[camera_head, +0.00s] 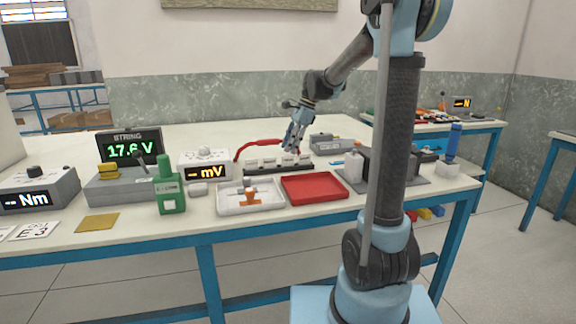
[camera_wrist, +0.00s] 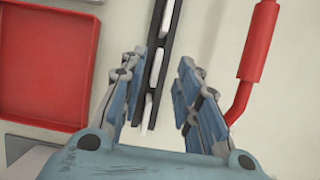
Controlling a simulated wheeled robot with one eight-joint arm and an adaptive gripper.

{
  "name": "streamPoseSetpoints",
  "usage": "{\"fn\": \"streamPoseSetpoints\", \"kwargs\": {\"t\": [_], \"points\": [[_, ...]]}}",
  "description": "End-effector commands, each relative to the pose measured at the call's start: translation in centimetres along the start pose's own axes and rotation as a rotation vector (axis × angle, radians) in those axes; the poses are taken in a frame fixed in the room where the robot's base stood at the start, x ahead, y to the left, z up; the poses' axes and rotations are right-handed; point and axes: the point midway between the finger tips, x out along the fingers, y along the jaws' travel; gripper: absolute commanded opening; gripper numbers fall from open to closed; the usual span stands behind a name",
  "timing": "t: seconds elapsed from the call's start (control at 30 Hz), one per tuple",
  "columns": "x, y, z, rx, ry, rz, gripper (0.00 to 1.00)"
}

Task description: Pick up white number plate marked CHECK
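A black rack (camera_head: 279,166) holds several upright white plates (camera_head: 288,158) on the table behind the trays. It also shows in the wrist view as a narrow black strip (camera_wrist: 169,45) with white pieces (camera_wrist: 155,68) in it. No marking on these can be read, so I cannot tell which one is marked CHECK. My gripper (camera_head: 296,140) is over the rack. In the wrist view my gripper (camera_wrist: 158,68) is open, its blue-grey fingers on either side of the strip, with nothing held. A white card reading E3 (camera_head: 34,231) lies at the table's left front.
A red tray (camera_head: 314,187) and a white tray (camera_head: 250,208) lie in front of the rack. A red handle (camera_wrist: 259,45) is close by the right finger. The mV meter (camera_head: 206,173) and a green bottle (camera_head: 168,186) stand left.

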Motion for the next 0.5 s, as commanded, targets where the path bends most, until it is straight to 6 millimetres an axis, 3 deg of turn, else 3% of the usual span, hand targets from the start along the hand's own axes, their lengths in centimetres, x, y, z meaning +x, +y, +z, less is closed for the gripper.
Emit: {"fn": "streamPoseSetpoints", "kwargs": {"t": [0.5], "points": [[5.1,0.2,-0.8,-0.001,0.000,0.000,0.30]]}}
